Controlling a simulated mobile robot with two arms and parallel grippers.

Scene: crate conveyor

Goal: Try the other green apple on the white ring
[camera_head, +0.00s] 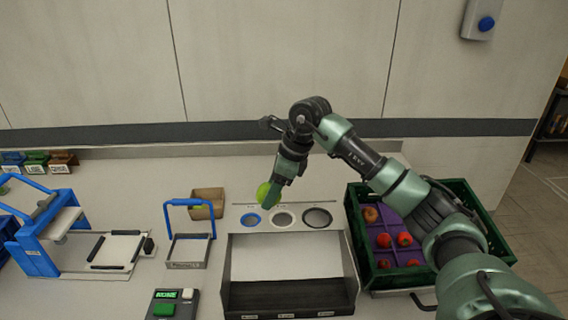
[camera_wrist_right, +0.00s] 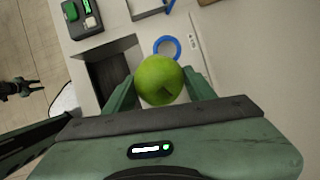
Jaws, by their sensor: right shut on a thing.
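My right gripper (camera_head: 270,195) is shut on a green apple (camera_head: 264,194). In the right wrist view the apple (camera_wrist_right: 160,80) sits between the two fingers of this gripper (camera_wrist_right: 160,88). In the head view it shows just above the ring panel, near the gap between the blue ring and the white ring (camera_head: 283,226). It looks held clear of the panel, but its height is hard to tell. In the right wrist view the white ring cannot be made out; the apple and gripper cover part of the panel. My left gripper is not in view.
The blue ring (camera_head: 242,219) and black ring (camera_head: 317,226) flank the white one. A small brown box (camera_head: 219,207) holds something green. A green crate (camera_head: 358,235) with red fruit stands right. A blue-handled frame (camera_head: 213,222) and keypad (camera_head: 174,304) stand left.

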